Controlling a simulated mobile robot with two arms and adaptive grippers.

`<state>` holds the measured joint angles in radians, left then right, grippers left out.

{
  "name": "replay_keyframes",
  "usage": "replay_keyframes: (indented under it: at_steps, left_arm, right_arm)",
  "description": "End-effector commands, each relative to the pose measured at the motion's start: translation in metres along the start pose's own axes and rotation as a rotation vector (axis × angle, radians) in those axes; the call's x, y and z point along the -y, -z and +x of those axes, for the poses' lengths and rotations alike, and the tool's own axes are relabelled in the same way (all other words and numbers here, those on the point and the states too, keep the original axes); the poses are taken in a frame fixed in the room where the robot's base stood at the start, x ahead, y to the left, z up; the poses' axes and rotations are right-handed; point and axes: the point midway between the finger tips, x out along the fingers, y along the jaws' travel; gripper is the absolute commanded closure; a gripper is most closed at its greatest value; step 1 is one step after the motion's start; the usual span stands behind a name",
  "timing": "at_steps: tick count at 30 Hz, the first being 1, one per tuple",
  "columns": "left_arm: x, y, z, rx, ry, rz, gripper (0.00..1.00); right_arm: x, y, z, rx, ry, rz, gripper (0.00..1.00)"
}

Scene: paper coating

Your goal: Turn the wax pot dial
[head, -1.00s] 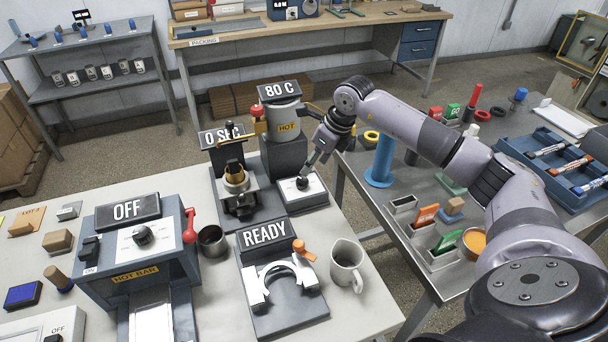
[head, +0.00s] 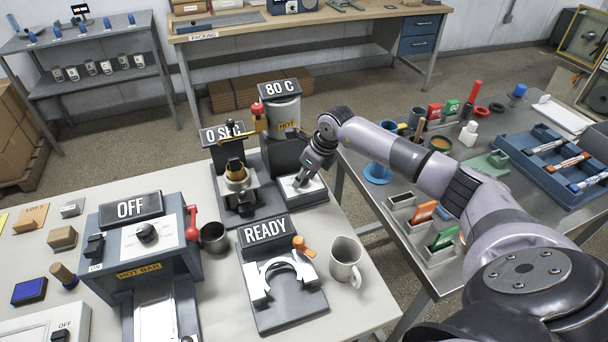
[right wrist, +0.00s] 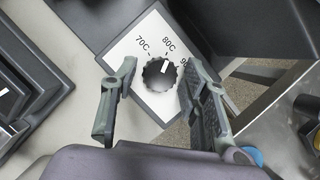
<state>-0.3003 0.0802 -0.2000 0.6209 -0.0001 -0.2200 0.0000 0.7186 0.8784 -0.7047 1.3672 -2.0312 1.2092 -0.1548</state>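The wax pot (head: 284,112) is a silver can marked HOT, with an 80 C sign (head: 279,90) above it. Its dial (right wrist: 159,75) is a round black knob on a white panel (right wrist: 133,50) marked 70C, 80C and a partly hidden 9-something. The knob's white mark points up, near 80C. In the head view my right gripper (head: 301,181) is over the panel and covers the dial. In the right wrist view the fingers of my right gripper (right wrist: 158,66) are open, one on each side of the knob, with gaps showing. My left gripper is not in view.
A dipping stand with a 0 SEC sign (head: 222,135) stands just left of the dial. A READY clamp fixture (head: 290,310) and a metal mug (head: 346,262) are in front. The hot bar unit (head: 140,250) is at left.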

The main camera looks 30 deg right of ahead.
Motion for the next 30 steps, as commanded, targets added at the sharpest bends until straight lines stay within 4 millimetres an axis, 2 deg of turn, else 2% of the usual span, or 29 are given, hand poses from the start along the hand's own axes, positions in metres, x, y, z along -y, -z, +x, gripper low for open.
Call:
replay_keyframes:
  at_steps: [2,17,23,30]
  left_arm:
    - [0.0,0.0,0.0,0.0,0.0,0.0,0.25]
    - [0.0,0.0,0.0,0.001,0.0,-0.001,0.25]
    - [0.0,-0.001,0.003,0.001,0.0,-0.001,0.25]
    - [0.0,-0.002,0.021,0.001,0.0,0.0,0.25]
  right_arm:
    - [0.0,0.0,0.0,0.0,0.0,0.0,0.66]
    - [0.0,0.0,-0.001,0.001,0.0,0.0,0.99]
    - [0.001,0.0,0.0,0.001,-0.004,-0.013,0.99]
    - [0.002,0.001,0.003,0.002,-0.04,-0.099,0.99]
